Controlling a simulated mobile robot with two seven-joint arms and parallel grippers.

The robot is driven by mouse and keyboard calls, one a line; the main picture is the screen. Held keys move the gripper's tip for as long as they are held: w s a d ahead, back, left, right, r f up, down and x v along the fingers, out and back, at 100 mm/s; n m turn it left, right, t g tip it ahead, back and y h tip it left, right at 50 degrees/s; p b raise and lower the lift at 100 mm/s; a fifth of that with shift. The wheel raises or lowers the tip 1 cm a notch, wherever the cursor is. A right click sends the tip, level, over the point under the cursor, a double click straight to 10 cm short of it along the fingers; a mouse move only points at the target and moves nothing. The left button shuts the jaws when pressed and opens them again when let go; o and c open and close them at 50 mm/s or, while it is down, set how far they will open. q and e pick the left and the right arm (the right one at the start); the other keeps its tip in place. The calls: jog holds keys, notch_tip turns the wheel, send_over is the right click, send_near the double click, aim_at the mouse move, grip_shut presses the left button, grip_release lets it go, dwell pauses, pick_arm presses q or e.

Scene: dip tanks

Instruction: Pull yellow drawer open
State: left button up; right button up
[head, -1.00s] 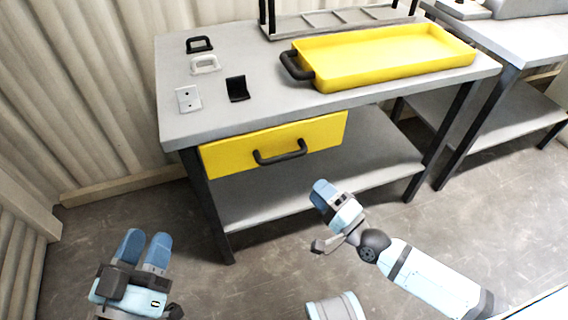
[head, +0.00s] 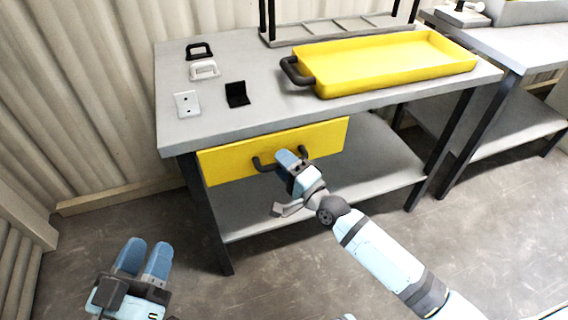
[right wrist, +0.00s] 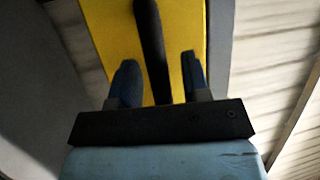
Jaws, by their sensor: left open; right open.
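The yellow drawer (head: 225,162) sits under the grey table top and looks shut. Its dark bar handle (head: 262,164) is on the front, partly hidden by my right gripper (head: 287,156). In the right wrist view the handle (right wrist: 150,45) runs between the two open fingers of my right gripper (right wrist: 160,85), with the yellow drawer front (right wrist: 110,30) behind it. I cannot tell whether the fingers touch the handle. My left gripper (head: 143,258) is open and empty, low at the left, away from the table.
On the grey table (head: 215,120) stand a yellow tray (head: 385,65) with a dark handle and several small black and white parts at the left. A lower shelf (head: 370,175) lies beneath. The floor in front (head: 230,295) is clear.

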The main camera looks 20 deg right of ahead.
jog(key=shift+c, duration=0.3)
grip_shut()
pick_arm(q)
jog(key=shift+r, duration=0.1)
pick_arm(e)
jog(key=shift+s, duration=0.1)
